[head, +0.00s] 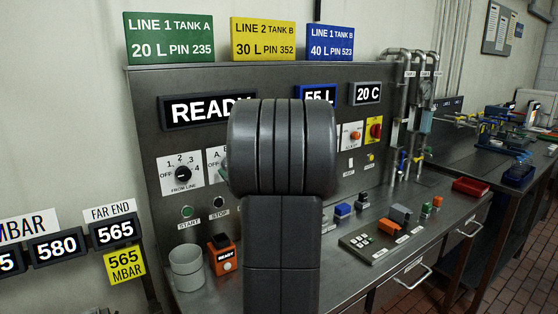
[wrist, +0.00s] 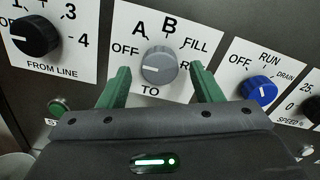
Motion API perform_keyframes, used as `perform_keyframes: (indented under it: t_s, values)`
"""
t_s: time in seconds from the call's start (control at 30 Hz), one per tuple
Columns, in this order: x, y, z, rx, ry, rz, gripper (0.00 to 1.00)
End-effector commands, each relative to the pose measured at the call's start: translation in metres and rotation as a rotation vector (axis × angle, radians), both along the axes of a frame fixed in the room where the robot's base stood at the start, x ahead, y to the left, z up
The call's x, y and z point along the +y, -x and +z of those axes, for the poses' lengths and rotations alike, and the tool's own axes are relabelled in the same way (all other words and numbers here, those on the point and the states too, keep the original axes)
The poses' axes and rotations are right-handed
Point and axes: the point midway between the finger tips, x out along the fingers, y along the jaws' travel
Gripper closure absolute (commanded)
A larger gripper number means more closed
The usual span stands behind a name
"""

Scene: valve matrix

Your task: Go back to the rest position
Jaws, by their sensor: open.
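In the wrist view my gripper (wrist: 161,72) is open, with one green finger on each side of the grey TO knob (wrist: 160,67). Its fingertips are close to the panel; I cannot tell whether they touch the knob. The knob's white mark points left, toward OFF. The black FROM LINE knob (wrist: 35,36) is to the left, its mark also pointing left. A blue knob (wrist: 258,91) with OFF, RUN and DRAIN labels is to the right. In the head view my arm hides the gripper and the TO knob almost wholly.
The steel control panel (head: 145,110) stands close in front, with a READY display (head: 195,110). A grey cup (head: 186,268) and an orange READY device (head: 222,256) stand on the bench at lower left. A red tray (head: 470,187) and pipes (head: 398,125) are at right.

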Motion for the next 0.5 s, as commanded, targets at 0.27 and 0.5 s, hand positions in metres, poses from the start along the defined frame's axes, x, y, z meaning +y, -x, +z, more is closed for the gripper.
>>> perform_keyframes:
  t_s: [0.27,0.5]
  values:
    - [-0.0002,0.0000,0.0017,0.059,-0.086,0.000,0.41]
    - [-0.0001,0.0000,-0.0002,0.069,-0.103,0.000,0.41]
